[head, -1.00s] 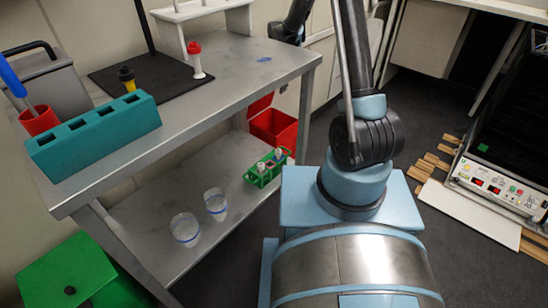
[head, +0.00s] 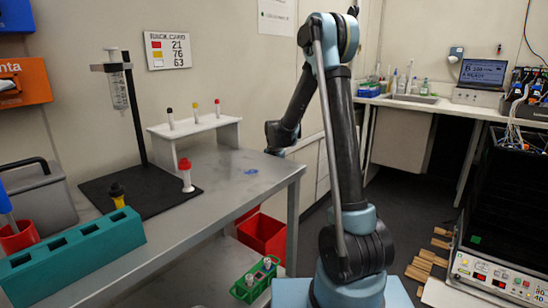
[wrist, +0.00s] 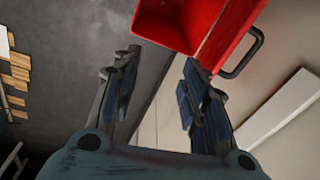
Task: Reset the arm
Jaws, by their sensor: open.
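My arm stands raised in the middle of the head view, bent at its top, with its far part reaching down and left beside the steel bench. The end of the arm shows only as a dark shape there, so the fingers cannot be made out in that view. In the wrist view my gripper (wrist: 155,95) is open, its two fingers wide apart with nothing between them. Beyond the fingertips lies a red open box (wrist: 180,22) with a dark handle, apart from the gripper.
The steel bench (head: 220,185) holds a teal rack (head: 75,255), a black stand base (head: 140,190) with a syringe, and a white shelf (head: 195,127) with several capped tubes. A red bin (head: 262,235) and green rack (head: 256,280) sit lower. A control box (head: 495,280) stands right.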

